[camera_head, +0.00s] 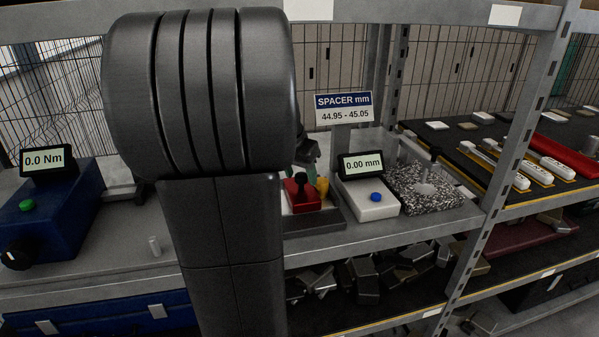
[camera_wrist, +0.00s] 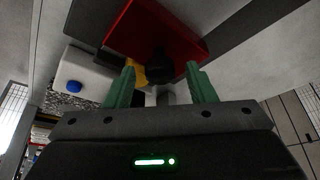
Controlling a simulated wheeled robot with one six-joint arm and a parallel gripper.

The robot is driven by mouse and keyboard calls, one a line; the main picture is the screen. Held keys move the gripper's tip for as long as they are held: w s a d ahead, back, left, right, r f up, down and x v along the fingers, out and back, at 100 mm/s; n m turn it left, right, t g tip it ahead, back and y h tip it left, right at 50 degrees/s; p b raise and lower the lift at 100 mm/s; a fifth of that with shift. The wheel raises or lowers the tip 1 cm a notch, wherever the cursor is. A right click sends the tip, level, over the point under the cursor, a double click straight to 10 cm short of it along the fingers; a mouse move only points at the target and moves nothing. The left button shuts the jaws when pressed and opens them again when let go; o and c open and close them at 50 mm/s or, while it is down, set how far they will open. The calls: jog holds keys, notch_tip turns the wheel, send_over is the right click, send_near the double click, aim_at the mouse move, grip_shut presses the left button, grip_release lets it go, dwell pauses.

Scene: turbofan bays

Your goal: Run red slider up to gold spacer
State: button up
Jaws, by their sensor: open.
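The red slider (camera_head: 303,203) stands on the workbench's gauge base in the head view, partly hidden by my arm. Its black knob (camera_head: 301,179) sticks up. The gold spacer (camera_head: 322,187) is just right of the slider; I cannot tell whether they touch. In the wrist view the red slider (camera_wrist: 160,28) fills the top middle and its knob (camera_wrist: 160,66) shows between my green fingers. The gold spacer (camera_wrist: 138,73) shows beside the left finger. My gripper (camera_wrist: 161,72) is open around the knob, not closed on it. In the head view my gripper (camera_head: 307,149) is just above the slider.
A white readout box (camera_head: 368,197) with a blue button reads 0.00 mm, right of the spacer. A spacer sign (camera_head: 344,108) stands behind. A blue torque unit (camera_head: 50,215) is at left. A speckled block (camera_head: 425,188) and a shelf post (camera_head: 500,170) are at right.

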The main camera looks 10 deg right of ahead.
aim_at(293, 197)
jog(key=c, duration=0.9)
jog(key=o, duration=0.9)
jog(key=v, duration=0.7)
jog(key=shift+a+r, duration=0.15)
jog(key=shift+r, duration=0.05)
jog(key=shift+s, duration=0.15)
